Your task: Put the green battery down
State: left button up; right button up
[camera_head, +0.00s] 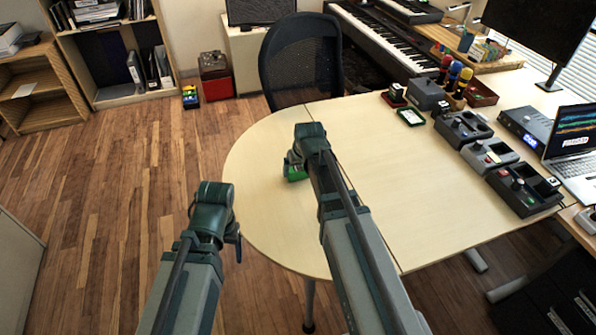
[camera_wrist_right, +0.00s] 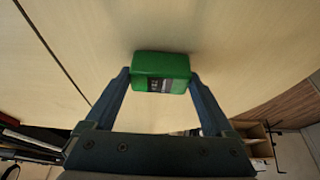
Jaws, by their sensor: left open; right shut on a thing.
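The green battery (camera_wrist_right: 161,66) is a small green block with a dark label. It sits between the two fingers of my right gripper (camera_wrist_right: 161,82) in the right wrist view, close to the pale tabletop; whether it touches the top I cannot tell. In the head view the battery (camera_head: 296,173) is partly hidden under my right gripper (camera_head: 291,165), over the rounded end of the table (camera_head: 258,190). My right gripper is shut on it. My left gripper (camera_head: 238,248) is open, to the left of the table, over the floor; its fingers are mostly hidden.
The table around the battery is bare. Further right stand several grey devices (camera_head: 462,127), a small green-edged item (camera_head: 410,117), a laptop (camera_head: 572,145) and a red tray (camera_head: 480,93). A black mesh chair (camera_head: 300,62) stands behind the table.

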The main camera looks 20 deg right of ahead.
jog(key=shift+f, duration=0.2)
jog(key=o, duration=1.3)
jog(key=shift+r, duration=0.15)
